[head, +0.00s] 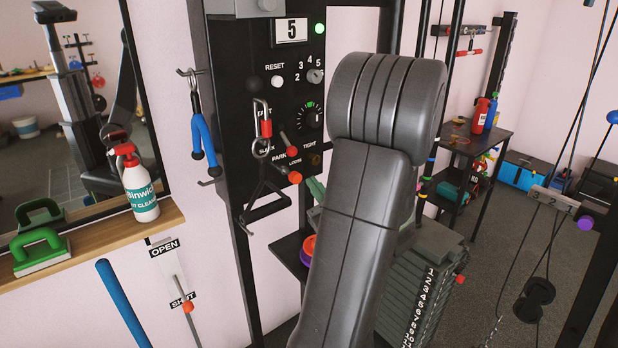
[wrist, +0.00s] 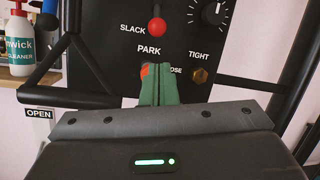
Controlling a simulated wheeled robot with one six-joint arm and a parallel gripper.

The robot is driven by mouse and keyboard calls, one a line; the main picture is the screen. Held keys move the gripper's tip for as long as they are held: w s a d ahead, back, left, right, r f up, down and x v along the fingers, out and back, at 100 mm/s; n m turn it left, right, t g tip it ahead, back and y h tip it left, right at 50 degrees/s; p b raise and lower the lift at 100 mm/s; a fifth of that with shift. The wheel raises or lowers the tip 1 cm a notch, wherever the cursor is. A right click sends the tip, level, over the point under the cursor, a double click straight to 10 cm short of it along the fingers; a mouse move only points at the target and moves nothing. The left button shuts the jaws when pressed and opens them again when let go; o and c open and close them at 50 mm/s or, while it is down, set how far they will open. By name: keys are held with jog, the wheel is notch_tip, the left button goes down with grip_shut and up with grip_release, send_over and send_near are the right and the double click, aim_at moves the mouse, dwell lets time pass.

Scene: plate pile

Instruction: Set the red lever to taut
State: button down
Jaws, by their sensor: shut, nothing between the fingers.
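The black panel (head: 235,75) carries a red ball-ended lever (head: 292,152). In the wrist view the red lever (wrist: 157,25) hangs with its ball beside the SLACK label and above PARK. TIGHT is printed lower right, above a brass knob (wrist: 200,76); no label reads taut. A second red ball (head: 295,177) shows lower on the panel side. An orange-red piece (wrist: 146,70), partly hidden, shows at the left edge of my fingers. My gripper (wrist: 161,72) has green fingers, shut and empty, below the lever's ball and apart from it. In the head view my gripper (head: 316,187) is mostly hidden behind my arm.
A dial (head: 310,115) and a RESET button (head: 277,81) sit above the lever. Another red-knobbed lever (head: 188,307) stands by OPEN and SHUT. A weight stack (head: 415,300) stands lower right.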

aim_at(286, 141)
jog(key=p+x, duration=0.1)
jog(key=x, duration=0.7)
jog(key=shift+w+a+r+p, duration=0.1)
jog(key=shift+w+a+p, duration=0.1)
jog(key=shift+w+p, duration=0.15)
jog(key=shift+r, duration=0.1)
jog(key=shift+s+d+r+g+p, duration=0.2)
jog(key=shift+g+p, duration=0.2)
jog(key=shift+p, duration=0.4)
